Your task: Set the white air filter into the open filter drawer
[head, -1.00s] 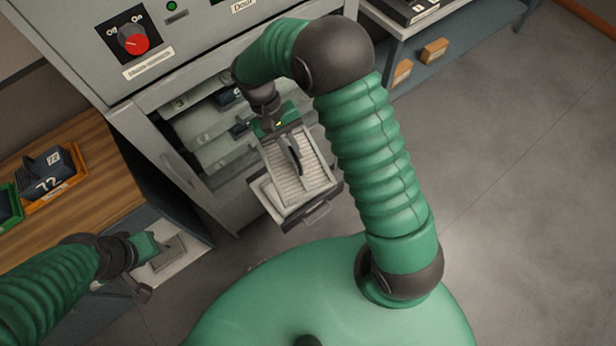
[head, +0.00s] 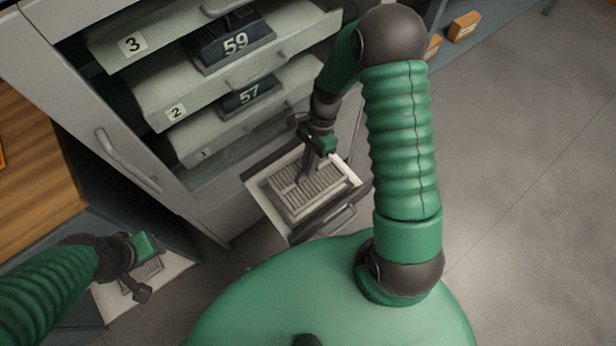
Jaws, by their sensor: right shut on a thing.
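The white air filter (head: 322,198), a pleated panel with a pale frame, lies roughly level at the open filter drawer (head: 262,203). The filter sits within the drawer's outline. From above I cannot tell whether it rests on the drawer floor or is held just above it. My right gripper (head: 306,178) points down and is shut on the filter's middle. My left gripper (head: 143,275) is low at the left, away from the drawer; its fingers are too unclear to tell open from shut.
Above the drawer, the cabinet has shelves numbered 3 (head: 132,44), 2 (head: 175,111) and 1, with dark blocks marked 59 (head: 235,42) and 57 (head: 249,93). A cabinet door (head: 125,160) stands at left, beside a wooden worktop (head: 35,170). The floor at right is clear.

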